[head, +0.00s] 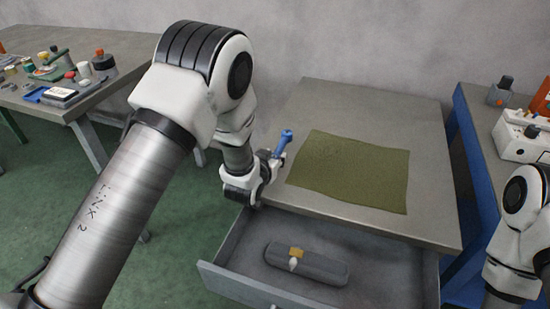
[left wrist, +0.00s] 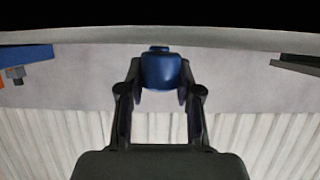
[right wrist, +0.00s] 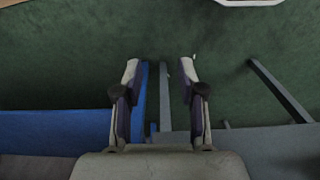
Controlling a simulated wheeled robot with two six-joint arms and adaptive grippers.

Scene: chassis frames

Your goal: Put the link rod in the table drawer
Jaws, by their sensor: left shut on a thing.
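The blue link rod (head: 285,143) is held in my left gripper (head: 273,162), above the left edge of the grey table. In the left wrist view the rod (left wrist: 160,71) sits between the two fingers of the left gripper (left wrist: 160,92). The table drawer (head: 391,272) is pulled open below the table's front edge, to the right of and below my left gripper. My right gripper (right wrist: 160,82) is open and empty in the right wrist view, over the floor. In the head view my right arm is at the right edge.
A dark grey case (head: 318,263) with small yellow and white parts lies in the drawer, with bare floor around it. A green mat (head: 355,170) covers much of the tabletop. A cluttered bench (head: 125,45) stands at left, a blue-sided bench (head: 478,150) at right.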

